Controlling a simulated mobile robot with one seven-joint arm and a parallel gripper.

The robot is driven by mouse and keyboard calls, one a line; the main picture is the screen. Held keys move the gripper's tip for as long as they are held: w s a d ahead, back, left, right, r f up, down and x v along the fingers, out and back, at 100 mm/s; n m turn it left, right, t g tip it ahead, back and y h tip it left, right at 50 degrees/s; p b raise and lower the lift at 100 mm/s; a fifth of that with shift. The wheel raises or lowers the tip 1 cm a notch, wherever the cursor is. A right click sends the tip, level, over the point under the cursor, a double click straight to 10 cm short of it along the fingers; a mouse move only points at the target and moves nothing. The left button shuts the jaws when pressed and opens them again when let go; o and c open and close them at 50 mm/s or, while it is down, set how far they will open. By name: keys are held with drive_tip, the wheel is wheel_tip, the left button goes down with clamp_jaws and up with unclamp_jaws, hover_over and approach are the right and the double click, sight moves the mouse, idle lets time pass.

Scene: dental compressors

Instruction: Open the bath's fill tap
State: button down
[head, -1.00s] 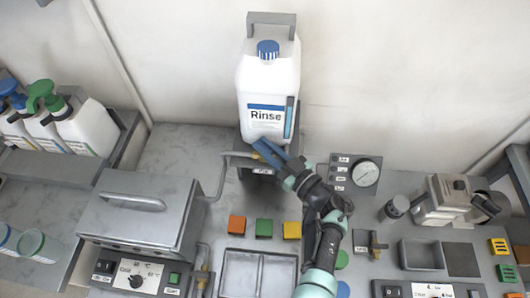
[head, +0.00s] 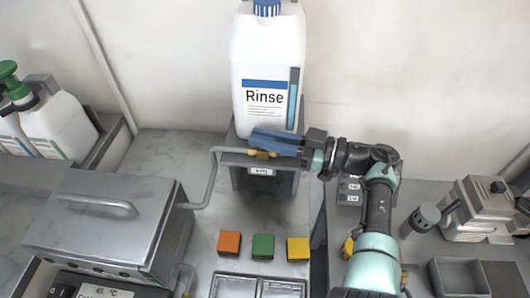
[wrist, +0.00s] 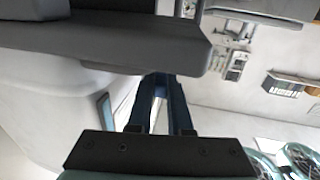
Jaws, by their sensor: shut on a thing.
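The bath's fill tap (head: 261,154) is a small brass fitting on the front of the grey stand under the white Rinse bottle (head: 265,95). A grey pipe (head: 212,178) runs from it down to the metal bath (head: 110,215) at left. My gripper (head: 256,140) comes in from the right, its blue fingers lying nearly level across the tap's top. It is shut on the tap's handle, which the fingers hide. In the wrist view the blue fingers (wrist: 161,78) reach towards a grey stand edge, and the tap is not visible.
Orange, green and yellow blocks (head: 263,247) sit on the counter before the stand. Bottles with pump tops (head: 45,125) stand at left. A metal device (head: 480,208) is at right. The counter between bath and stand is clear.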

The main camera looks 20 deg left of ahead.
drive_tip(key=shift+a+f+n+g+b, duration=0.15)
drive_tip(key=shift+n+g+b, duration=0.35)
drive_tip(key=shift+b, duration=1.3)
drive_tip(key=shift+d+f+n+g+b, duration=0.2)
drive_tip(key=shift+g+b, duration=0.5)
drive_tip(key=shift+b, duration=1.1)
drive_tip(key=g+b, duration=0.1)
drive_tip(key=b, duration=0.2)
drive_tip(key=shift+r+n+h, duration=0.25)
drive_tip(key=shift+n+h, duration=0.05)
drive_tip(key=shift+n, duration=0.1)
drive_tip(key=shift+r, duration=0.2)
drive_tip(key=c, duration=0.8)
unclamp_jaws()
drive_tip(key=shift+a, duration=0.2)
drive_tip(key=shift+c, duration=0.2)
drive_tip(key=shift+d, duration=0.1)
